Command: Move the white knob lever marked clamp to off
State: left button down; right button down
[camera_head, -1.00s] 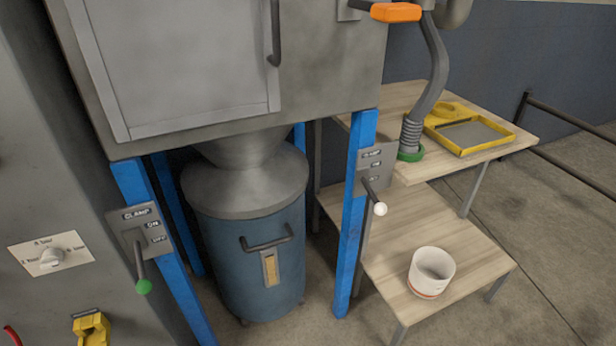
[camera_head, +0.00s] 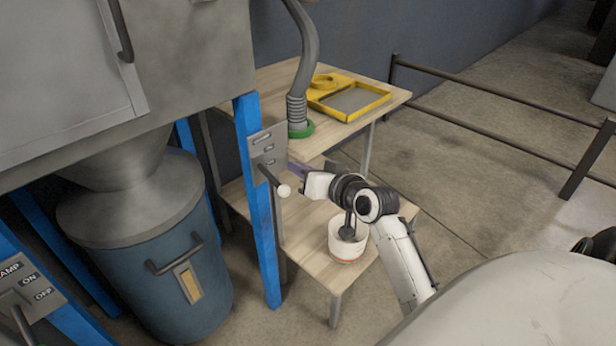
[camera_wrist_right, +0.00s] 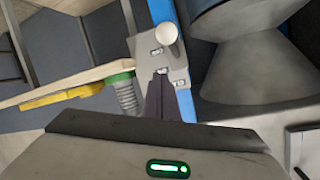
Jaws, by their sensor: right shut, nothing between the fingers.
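The white knob lever (camera_head: 284,190) sticks out from a grey plate (camera_head: 257,142) on a blue post, with its knob low and toward me. The plate's labels are too small to read now. In the right wrist view the white knob (camera_wrist_right: 166,35) shows above the fingertips, in front of the plate. My right gripper (camera_head: 293,166) is shut and empty, just right of the plate and close to the knob; I see no contact. In the wrist view the dark shut fingers (camera_wrist_right: 160,90) point at the plate. My left gripper is out of view.
A second plate marked CLAMP, ON, OFF (camera_head: 30,285) is at the left edge. A wooden table (camera_head: 270,85) holds a yellow tray (camera_head: 355,112) beside a grey hose (camera_head: 305,50). A white pot (camera_head: 346,250) stands on the lower shelf under my arm. A blue drum (camera_head: 150,270) is left.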

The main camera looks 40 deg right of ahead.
aim_at(275, 181)
jog(key=shift+w+a+f+b, duration=0.1)
jog(key=shift+w+a+f, duration=0.2)
jog(key=shift+f, duration=0.4)
jog(key=shift+w+a+f+b, duration=0.15)
jog(key=shift+w+f, duration=0.1)
jog(key=shift+f, duration=0.4)
jog(key=shift+w+a+f+b, duration=0.1)
jog(key=shift+w+a+f, duration=0.2)
jog(key=shift+f, duration=0.4)
